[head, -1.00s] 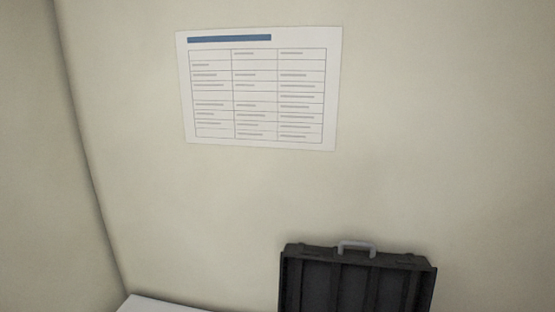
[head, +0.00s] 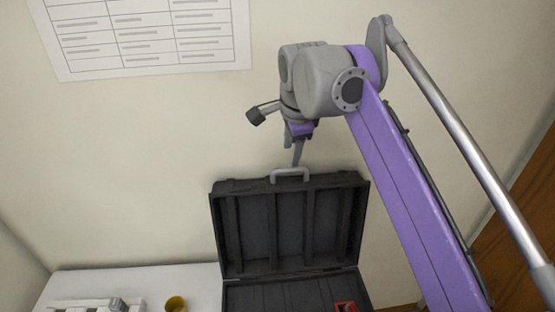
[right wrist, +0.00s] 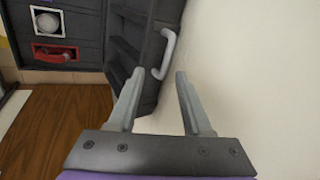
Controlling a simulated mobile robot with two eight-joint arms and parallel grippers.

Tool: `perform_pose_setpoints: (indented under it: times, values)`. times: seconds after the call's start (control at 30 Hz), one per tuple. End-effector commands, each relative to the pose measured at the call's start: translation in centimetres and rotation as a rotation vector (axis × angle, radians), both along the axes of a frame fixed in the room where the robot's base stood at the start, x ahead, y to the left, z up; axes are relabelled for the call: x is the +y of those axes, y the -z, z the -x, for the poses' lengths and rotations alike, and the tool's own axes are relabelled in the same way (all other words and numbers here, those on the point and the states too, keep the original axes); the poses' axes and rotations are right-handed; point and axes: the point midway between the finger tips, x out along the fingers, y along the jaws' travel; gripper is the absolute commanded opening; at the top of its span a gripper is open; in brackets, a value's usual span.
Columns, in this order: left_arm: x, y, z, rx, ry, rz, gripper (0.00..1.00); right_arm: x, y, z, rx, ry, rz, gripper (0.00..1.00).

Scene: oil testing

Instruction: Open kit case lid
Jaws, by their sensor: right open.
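The black kit case stands on the white table with its lid (head: 255,232) raised upright near the wall. The lid's grey handle (head: 290,174) is at its top edge. The case base (head: 270,295) is partly in view below. My right gripper (head: 297,160) is just above the handle, pointing down. In the right wrist view my right gripper (right wrist: 157,95) is open and empty. There the handle (right wrist: 165,55) lies beyond the fingertips, apart from them, beside the open lid (right wrist: 130,40). My left gripper is not in view.
A red item (head: 346,306) lies in the case base and also shows in the wrist view (right wrist: 55,54). A yellow cup (head: 176,304) and a white rack (head: 95,306) stand on the table (head: 130,282) at left. A printed sheet (head: 150,35) hangs on the wall.

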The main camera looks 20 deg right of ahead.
Motion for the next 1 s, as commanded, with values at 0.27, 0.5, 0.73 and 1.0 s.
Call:
perform_pose_setpoints:
  times: [0.27,0.5,0.73,1.0]
  values:
    - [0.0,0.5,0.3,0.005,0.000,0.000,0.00,-0.7,-0.8,-1.1,0.003,0.163,-0.052,0.50]
    - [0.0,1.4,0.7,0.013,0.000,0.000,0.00,-1.0,2.9,-2.4,0.003,0.162,-0.052,0.50]
    - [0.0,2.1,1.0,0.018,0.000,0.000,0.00,-1.4,6.7,-3.8,0.003,0.161,-0.052,0.50]
    - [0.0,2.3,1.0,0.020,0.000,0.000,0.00,-1.6,8.7,-4.5,0.002,0.160,-0.052,0.50]
